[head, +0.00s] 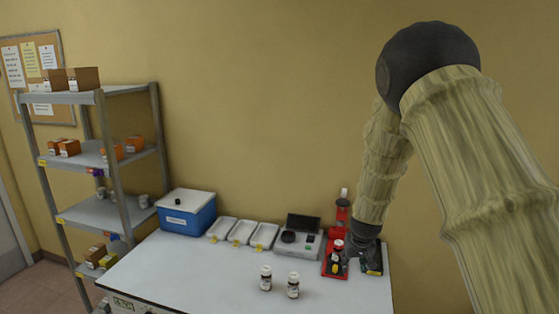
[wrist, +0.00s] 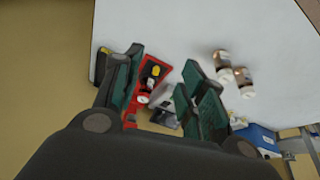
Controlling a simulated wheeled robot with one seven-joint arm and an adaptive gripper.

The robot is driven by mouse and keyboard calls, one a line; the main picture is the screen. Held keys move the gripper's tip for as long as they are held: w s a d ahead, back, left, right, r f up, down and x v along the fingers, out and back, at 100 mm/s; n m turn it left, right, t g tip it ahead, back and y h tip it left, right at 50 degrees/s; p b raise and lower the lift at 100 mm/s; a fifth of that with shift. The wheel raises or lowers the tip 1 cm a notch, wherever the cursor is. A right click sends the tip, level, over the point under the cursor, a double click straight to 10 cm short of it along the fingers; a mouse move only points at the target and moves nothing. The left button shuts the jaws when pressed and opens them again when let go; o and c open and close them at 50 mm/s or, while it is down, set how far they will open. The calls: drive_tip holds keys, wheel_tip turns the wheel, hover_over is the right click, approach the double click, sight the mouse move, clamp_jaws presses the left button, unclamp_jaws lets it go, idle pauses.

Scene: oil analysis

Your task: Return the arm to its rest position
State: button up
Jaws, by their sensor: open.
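My arm reaches down from the upper right in the head view. I cannot tell whether a finger touches the stand.
Two brown, white-capped bottles (head: 266,278) (head: 293,285) stand at the table's front. Behind are a grey instrument (head: 297,243), several white trays (head: 241,232) and a blue box (head: 187,215). A shelf rack (head: 100,160) stands left. The air above the table is clear.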

drive_tip(key=shift+g+h, duration=0.3)
drive_tip(key=shift+g, duration=0.5)
drive_tip(key=s+f, duration=0.4)
drive_tip(key=f, duration=0.1)
drive_tip(key=s+d+f, duration=0.1)
drive_tip(key=s+f, duration=0.4)
drive_tip(key=f, duration=0.1)
drive_tip(key=s+f, duration=0.4)
drive_tip(key=f, duration=0.2)
drive_tip(key=shift+s+d, duration=0.35)
drive_tip(key=s+a+f+g, duration=0.1)
drive_tip(key=s+f, duration=0.3)
drive_tip(key=s, duration=0.9)
drive_tip(key=s+a+f+g+y, duration=0.1)
drive_tip(key=s+f, duration=0.3)
drive_tip(key=s, duration=0.9)
drive_tip(key=s+a+f+g, duration=0.1)
drive_tip(key=s+f, duration=0.4)
drive_tip(key=s, duration=0.8)
wheel_tip(320, 180, down, 15)
drive_tip(key=w+b, duration=0.1)
drive_tip(key=b, duration=1.4)
drive_tip(key=shift+d, duration=0.1)
drive_tip(key=shift+c, duration=0.6)
